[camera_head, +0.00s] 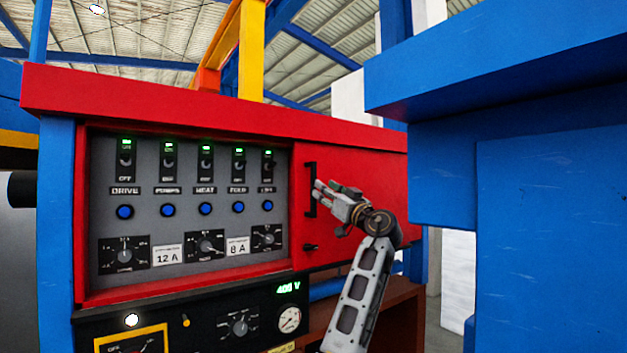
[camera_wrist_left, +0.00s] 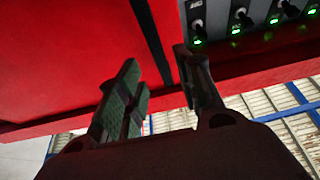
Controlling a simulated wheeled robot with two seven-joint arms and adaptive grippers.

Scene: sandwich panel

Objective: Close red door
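The red door (camera_head: 355,215) is at the right of the red-framed control panel. It leaves the panel's switches uncovered. A black vertical handle (camera_head: 310,189) stands near the door's left edge. My left gripper (camera_head: 318,197) is at the handle. In the left wrist view the gripper (camera_wrist_left: 158,66) is open, with its two fingers apart. The dark handle bar (camera_wrist_left: 150,30) shows between them, in front of the red door surface (camera_wrist_left: 70,60). I cannot tell whether either finger touches the bar. My right gripper is out of view.
The grey panel (camera_head: 142,215) carries several switches with green lights, blue buttons and knobs. A small black knob (camera_head: 311,247) sits low on the door. A black lower panel (camera_head: 205,325) has a gauge and a display. A large blue structure (camera_head: 550,200) stands at the right.

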